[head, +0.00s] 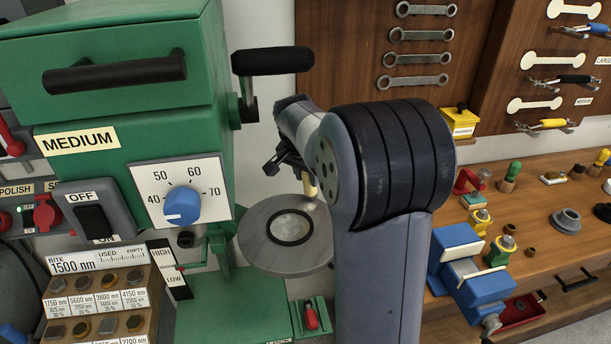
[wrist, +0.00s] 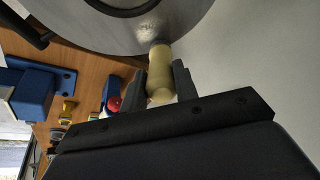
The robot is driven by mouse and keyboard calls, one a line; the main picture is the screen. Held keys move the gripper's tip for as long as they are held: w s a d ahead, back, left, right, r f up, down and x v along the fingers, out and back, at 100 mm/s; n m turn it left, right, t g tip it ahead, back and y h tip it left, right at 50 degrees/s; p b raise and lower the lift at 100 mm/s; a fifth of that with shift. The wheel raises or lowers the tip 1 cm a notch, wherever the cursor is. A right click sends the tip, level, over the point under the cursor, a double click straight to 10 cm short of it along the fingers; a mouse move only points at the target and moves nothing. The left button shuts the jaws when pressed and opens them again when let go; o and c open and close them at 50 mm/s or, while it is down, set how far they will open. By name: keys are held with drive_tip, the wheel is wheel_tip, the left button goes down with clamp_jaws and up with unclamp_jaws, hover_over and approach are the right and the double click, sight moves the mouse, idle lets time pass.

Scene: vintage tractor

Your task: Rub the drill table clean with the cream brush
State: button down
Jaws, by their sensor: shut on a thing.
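The drill table (head: 257,226) is a round grey metal disc with a dark ring around a lighter centre, beside the green drill press. Its edge and part of the ring also show at the top of the wrist view (wrist: 100,35). My gripper (head: 300,178) is over the table's back right part, partly hidden by my arm. In the wrist view the gripper (wrist: 165,85) is shut on the cream brush (wrist: 160,75), a pale cylinder between the two dark fingers. The brush's far end meets the table's edge in that view; I cannot tell whether it touches.
The green drill press (head: 120,100) stands at left, its black crank handle (head: 272,61) reaching out above the table. A blue vise (head: 470,270) and several small tools stand on the wooden bench (head: 540,220) at right. A pale wall is behind the table.

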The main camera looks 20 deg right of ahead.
drive_tip(key=shift+s+a+f+b, duration=0.1)
drive_tip(key=shift+s+a+b, duration=0.25)
drive_tip(key=shift+s+a, duration=0.3)
drive_tip(key=shift+w, duration=0.15)
drive_tip(key=shift+w+d, duration=0.5)
drive_tip(key=shift+d, duration=0.15)
drive_tip(key=shift+f, duration=0.1)
drive_tip(key=shift+s+a, duration=0.6)
drive_tip(key=shift+a, duration=0.15)
drive_tip(key=shift+w+d, duration=0.1)
drive_tip(key=shift+d, duration=0.05)
